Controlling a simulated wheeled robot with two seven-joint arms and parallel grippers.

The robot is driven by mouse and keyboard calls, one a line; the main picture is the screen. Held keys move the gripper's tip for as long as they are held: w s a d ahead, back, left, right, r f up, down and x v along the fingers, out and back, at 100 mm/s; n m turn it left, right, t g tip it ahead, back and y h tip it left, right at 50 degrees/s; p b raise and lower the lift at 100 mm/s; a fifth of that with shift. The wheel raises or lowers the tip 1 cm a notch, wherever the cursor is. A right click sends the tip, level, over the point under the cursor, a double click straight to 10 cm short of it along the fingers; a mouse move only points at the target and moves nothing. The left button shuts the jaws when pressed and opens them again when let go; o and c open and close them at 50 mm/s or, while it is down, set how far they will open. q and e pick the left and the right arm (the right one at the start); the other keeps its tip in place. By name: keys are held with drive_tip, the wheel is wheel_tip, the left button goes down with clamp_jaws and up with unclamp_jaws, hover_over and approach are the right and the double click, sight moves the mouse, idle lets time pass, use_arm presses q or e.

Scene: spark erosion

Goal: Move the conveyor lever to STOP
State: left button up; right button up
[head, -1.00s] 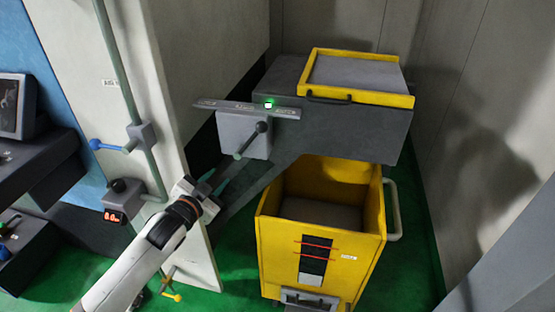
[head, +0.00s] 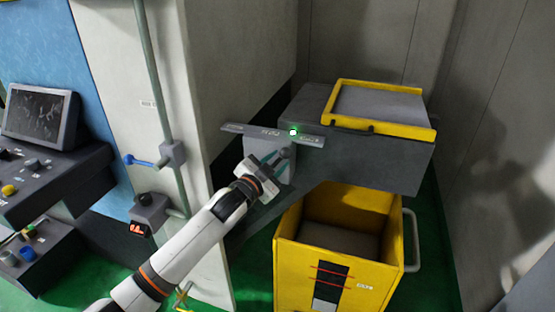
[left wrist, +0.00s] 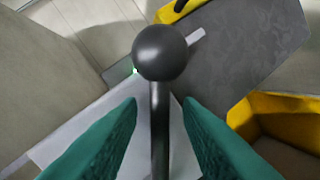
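The conveyor lever, a dark rod with a black ball knob (head: 285,153), sticks out of a grey box (head: 258,149) under a label plate (head: 239,128). The plate's lettering is too small to read. A green light (head: 293,132) glows at the plate, toward its right part. My left gripper (head: 280,160) is at the lever. In the left wrist view, its two teal fingers are apart on either side of the lever's rod (left wrist: 159,115), with the knob (left wrist: 160,52) beyond the fingertips. Gaps show between rod and fingers. My right gripper is not in view.
A dark conveyor housing (head: 370,160) with a yellow-framed lid (head: 432,133) stands behind the lever. A yellow bin (head: 300,262) is below it. A pale pillar (head: 140,80) with a pipe and a blue-handled valve (head: 140,162) is left. A console with a screen (head: 38,115) is far left.

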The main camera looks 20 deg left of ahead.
use_arm(q)
drive_tip(key=shift+w+d, duration=0.15)
drive_tip(key=shift+w, duration=0.15)
drive_tip(key=shift+c, duration=0.5)
clamp_jaws()
drive_tip(key=a+n, duration=0.1)
drive_tip(key=n, duration=0.1)
drive_tip(key=a+r+n, duration=0.1)
drive_tip(key=n, duration=0.1)
drive_tip(key=shift+a+t, duration=0.25)
drive_tip(key=shift+t, duration=0.15)
drive_tip(key=shift+a+r+n+t+y, duration=0.2)
drive_tip(key=shift+a+n, duration=0.35)
drive_tip(key=shift+n, duration=0.3)
drive_tip(key=shift+a+r+n+t+y, duration=0.1)
drive_tip(key=shift+a+n+t, duration=0.1)
drive_tip(key=shift+a+n, duration=0.5)
drive_tip(key=shift+d, duration=0.15)
